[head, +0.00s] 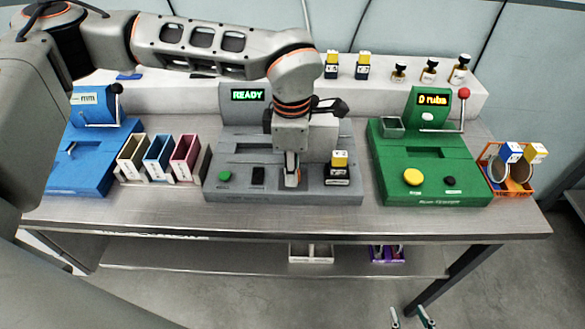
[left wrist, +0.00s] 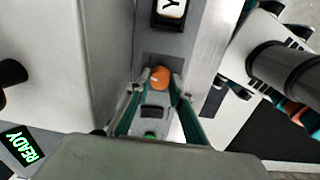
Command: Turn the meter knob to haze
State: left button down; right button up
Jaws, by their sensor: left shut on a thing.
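The grey meter (head: 240,130) stands in the middle of the table, with a green READY display (head: 248,95); the display also shows in the left wrist view (left wrist: 22,145). My left gripper (head: 291,180) points down at the front deck of the meter. In the left wrist view, its two fingers (left wrist: 157,88) are shut on the round orange knob (left wrist: 160,77). The knob is mostly hidden by the fingers in the head view. I cannot read any knob marks. My right gripper (head: 411,318) shows only its fingertips at the bottom edge, apart and empty.
A yellow-topped module (head: 339,162) stands on the meter just right of my left gripper. A green button (head: 225,176) is at its left. The blue machine (head: 90,150), green machine (head: 430,155), coloured slots (head: 186,157) and orange basket (head: 497,182) stand either side.

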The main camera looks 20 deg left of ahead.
pick_arm(q)
jog(key=m, duration=0.5)
jog(key=shift+w+r+m, duration=0.1)
jog(key=shift+m, duration=0.6)
jog(key=c, duration=1.8)
grip_release()
jog(key=r, duration=1.2)
jog(key=shift+s+a, duration=0.15)
jog(key=shift+s, duration=0.15)
